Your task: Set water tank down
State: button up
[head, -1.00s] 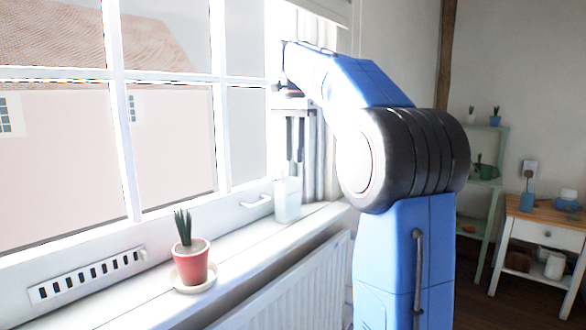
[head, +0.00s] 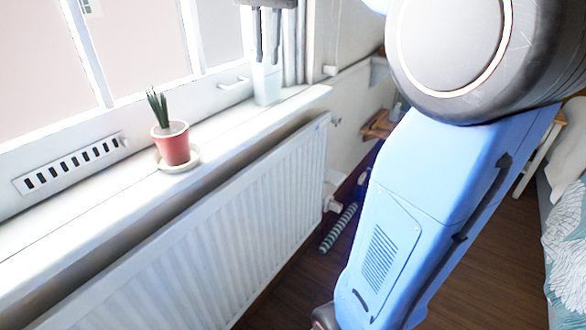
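The water tank, a pale, partly see-through upright container (head: 267,84), is at the far end of the white window sill (head: 215,124), below the window's corner. Its base appears to be at the sill surface; I cannot tell whether it bears on it. My gripper (head: 266,58) points straight down over the tank, with its two grey fingers at the tank's upper part. A narrow gap shows between the fingers. Whether they press on the tank is too small to tell. My blue arm fills the right side.
A red potted plant (head: 172,146) on a saucer (head: 187,165) stands on the sill, left of the tank. A window handle (head: 235,83) is close to the tank. A white radiator (head: 215,238) hangs below. The sill between plant and tank is clear.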

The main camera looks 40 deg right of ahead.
jog(key=s+a+f+n+t, duration=0.1)
jog(key=s+a+f+n, duration=0.2)
jog(key=s+f, duration=0.4)
jog(key=s+a+f+n+t, duration=0.1)
jog(key=s+a+f+n, duration=0.1)
jog(key=s+f, duration=0.6)
jog(key=s+a+f+n+t, duration=0.1)
jog(key=s+a+f+n, duration=0.2)
jog(key=f, duration=1.1)
jog(key=s+n, duration=0.2)
jog(key=s, duration=0.3)
jog(key=shift+a+f, duration=0.2)
jog(key=shift+a, duration=0.15)
jog(key=shift+s, duration=0.1)
